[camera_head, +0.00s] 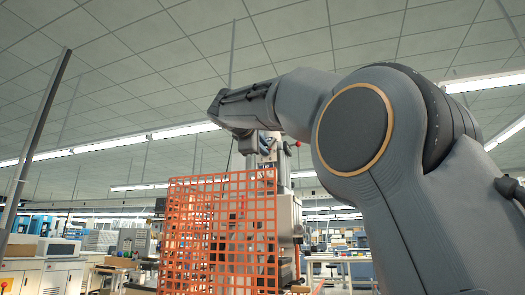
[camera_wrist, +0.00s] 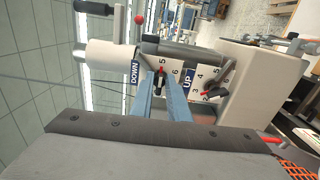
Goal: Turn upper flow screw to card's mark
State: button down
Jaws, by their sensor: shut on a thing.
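In the wrist view my gripper (camera_wrist: 162,80) has its two blue-grey fingers shut on a small dark flow screw (camera_wrist: 159,83), with a red pointer mark at its top. The fingers hide most of the screw. A scale with 5 and 6 stands around it, beside the DOWN label (camera_wrist: 135,71). A second dark screw (camera_wrist: 217,89) with a red mark and its own number scale sits to the right, past the UP label (camera_wrist: 187,82). The picture is turned sideways, so the held screw looks the higher. No card can be made out.
In the head view an orange mesh guard (camera_head: 205,225) stands in front of the pale machine (camera_head: 289,215), below my arm's end. In the wrist view a red ball knob (camera_wrist: 140,19) sticks out near the cylinder. Benches and equipment fill the background.

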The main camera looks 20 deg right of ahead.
dwell(0.5)
jog(key=c, duration=1.9)
grip_release()
jog(key=b+v, duration=0.1)
jog(key=v, duration=0.6)
jog(key=shift+s+a, duration=0.2)
jog(key=shift+s, duration=0.15)
jog(key=shift+s, duration=0.1)
